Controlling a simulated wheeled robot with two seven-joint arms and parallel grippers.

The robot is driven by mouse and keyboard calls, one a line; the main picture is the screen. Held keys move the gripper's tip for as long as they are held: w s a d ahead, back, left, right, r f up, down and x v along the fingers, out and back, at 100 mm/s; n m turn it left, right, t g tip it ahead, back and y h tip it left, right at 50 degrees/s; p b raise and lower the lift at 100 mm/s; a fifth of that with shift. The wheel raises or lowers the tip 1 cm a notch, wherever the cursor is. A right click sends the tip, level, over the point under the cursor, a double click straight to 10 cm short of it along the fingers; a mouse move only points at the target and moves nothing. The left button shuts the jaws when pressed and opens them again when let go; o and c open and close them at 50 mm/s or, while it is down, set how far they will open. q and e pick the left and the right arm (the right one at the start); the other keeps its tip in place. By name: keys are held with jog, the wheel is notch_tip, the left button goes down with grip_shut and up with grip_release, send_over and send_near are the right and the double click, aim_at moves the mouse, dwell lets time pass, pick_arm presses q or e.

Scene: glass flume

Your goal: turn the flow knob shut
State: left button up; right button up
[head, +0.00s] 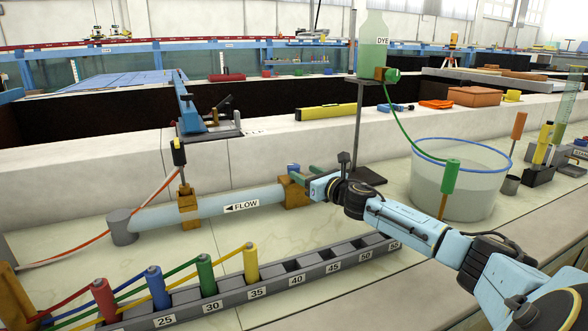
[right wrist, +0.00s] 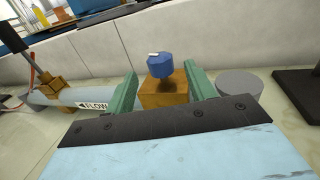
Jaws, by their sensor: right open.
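The flow knob (right wrist: 160,66) is blue with a white mark on top and sits on a brass valve block (right wrist: 163,95). In the head view the knob (head: 293,168) shows small at the right end of the clear pipe (head: 215,207), above the brass block (head: 292,191). My right gripper (head: 307,173) is open, with its green fingers reaching towards the knob. In the right wrist view the gripper (right wrist: 161,72) has one finger on each side of the knob, with gaps visible. Whether the fingertips reach around it is hard to tell. My left gripper is not in view.
A dye bottle (head: 373,40) on a stand (head: 357,130) is behind my right gripper. A clear bucket (head: 452,180) stands to the right. A numbered rack (head: 270,284) with several coloured plugs lies in front. A pale wall (head: 255,157) runs behind the pipe.

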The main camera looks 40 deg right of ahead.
aim_at(298, 169)
jog(key=w, duration=0.4)
jog(key=shift+d, duration=0.1)
jog(key=shift+w, duration=0.65)
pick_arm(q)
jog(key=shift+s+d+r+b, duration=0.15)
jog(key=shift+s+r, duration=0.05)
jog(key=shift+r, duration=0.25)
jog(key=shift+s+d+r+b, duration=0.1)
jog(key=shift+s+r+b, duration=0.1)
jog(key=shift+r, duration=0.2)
pick_arm(e)
jog(key=shift+w, duration=0.35)
jog(key=shift+c, duration=0.2)
jog(key=c, duration=0.9)
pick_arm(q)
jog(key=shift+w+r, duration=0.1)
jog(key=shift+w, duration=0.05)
